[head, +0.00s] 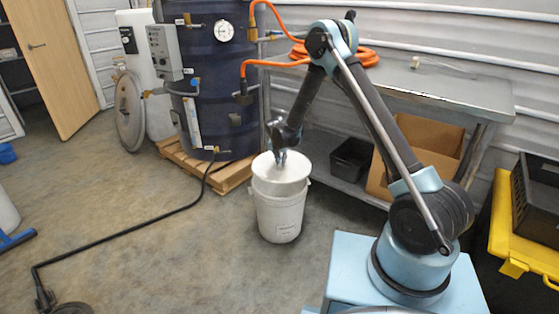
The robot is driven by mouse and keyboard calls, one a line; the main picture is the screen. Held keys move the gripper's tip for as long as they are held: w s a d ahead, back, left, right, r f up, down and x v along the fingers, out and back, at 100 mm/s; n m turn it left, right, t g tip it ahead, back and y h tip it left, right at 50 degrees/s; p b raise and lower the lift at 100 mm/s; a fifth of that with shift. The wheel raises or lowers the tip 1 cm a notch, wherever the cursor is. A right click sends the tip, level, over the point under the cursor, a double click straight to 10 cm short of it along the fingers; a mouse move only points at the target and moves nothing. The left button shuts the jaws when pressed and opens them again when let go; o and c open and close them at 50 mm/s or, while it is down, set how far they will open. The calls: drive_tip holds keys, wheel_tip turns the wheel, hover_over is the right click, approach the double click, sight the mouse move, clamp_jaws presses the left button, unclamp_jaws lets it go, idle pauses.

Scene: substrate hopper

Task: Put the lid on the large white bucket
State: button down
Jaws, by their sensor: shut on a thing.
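The large white bucket (280,218) stands upright on the concrete floor near the middle of the head view, with a label on its front. The round white lid (297,174) is over the bucket's mouth and hides the opening. I cannot tell whether the lid touches the rim or hangs just above it. My gripper (281,160) points down at the lid's top, shut on the lid near its middle. The exact grip point is small and partly hidden by the fingers.
A dark blue tank (222,80) stands on a wooden pallet (228,177) behind left of the bucket. A metal workbench (450,88) with boxes below is behind right. A black hose (130,236) lies across the floor at left. The floor in front is clear.

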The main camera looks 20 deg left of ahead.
drive_tip(key=shift+a+f, duration=0.2)
drive_tip(key=shift+a, duration=0.1)
drive_tip(key=shift+s+a+f, duration=0.15)
drive_tip(key=shift+f, duration=3.25)
drive_tip(key=shift+f, duration=0.6)
drive_tip(key=c, duration=1.5)
unclamp_jaws()
drive_tip(key=shift+c, duration=0.2)
drive_tip(key=shift+v, duration=6)
